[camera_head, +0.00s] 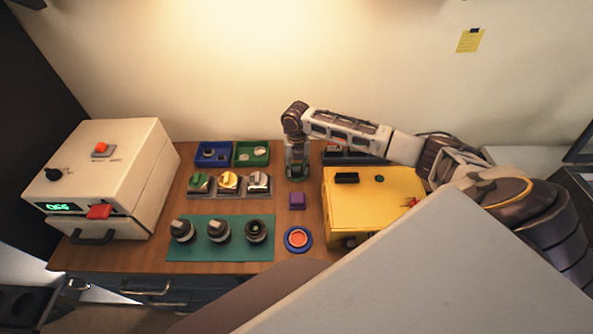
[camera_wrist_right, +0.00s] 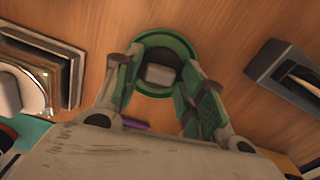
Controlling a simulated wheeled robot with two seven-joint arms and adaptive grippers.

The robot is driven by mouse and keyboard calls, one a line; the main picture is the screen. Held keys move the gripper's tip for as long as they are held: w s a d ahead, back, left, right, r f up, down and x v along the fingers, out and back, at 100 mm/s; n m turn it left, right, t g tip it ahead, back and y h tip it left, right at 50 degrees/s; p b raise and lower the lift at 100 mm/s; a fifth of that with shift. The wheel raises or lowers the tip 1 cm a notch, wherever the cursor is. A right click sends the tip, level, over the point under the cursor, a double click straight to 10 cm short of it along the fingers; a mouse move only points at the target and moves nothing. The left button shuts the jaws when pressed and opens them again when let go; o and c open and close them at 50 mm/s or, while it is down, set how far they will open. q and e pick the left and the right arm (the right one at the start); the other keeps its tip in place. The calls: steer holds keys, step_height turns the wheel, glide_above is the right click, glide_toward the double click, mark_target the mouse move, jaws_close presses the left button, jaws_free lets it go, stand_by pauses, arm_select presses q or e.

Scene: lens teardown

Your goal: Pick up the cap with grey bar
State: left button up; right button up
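In the right wrist view, the cap with grey bar (camera_wrist_right: 160,75) shows as a pale grey block at the centre of a round green ring (camera_wrist_right: 178,45). My right gripper (camera_wrist_right: 161,80) is open, with one finger on each side of the grey bar. I cannot tell whether the fingers touch it. In the head view, my right gripper (camera_head: 297,170) points down at the back middle of the wooden table and hides the cap. My left gripper is not in view.
Left of the gripper stands a rack (camera_head: 229,192) with green, yellow and white caps. Blue (camera_head: 213,164) and green trays (camera_head: 251,163) lie behind it. A purple block (camera_head: 297,201) is in front, a yellow box (camera_head: 372,205) to the right. A green mat (camera_head: 201,253) holds lenses.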

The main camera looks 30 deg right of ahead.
mark_target(296, 167)
steer(key=c, duration=0.3)
steer(key=shift+c, duration=0.2)
steer(key=shift+r, duration=0.1)
step_height(296, 167, up, 10)
steer(key=shift+b, duration=0.4)
stand_by(0.6)
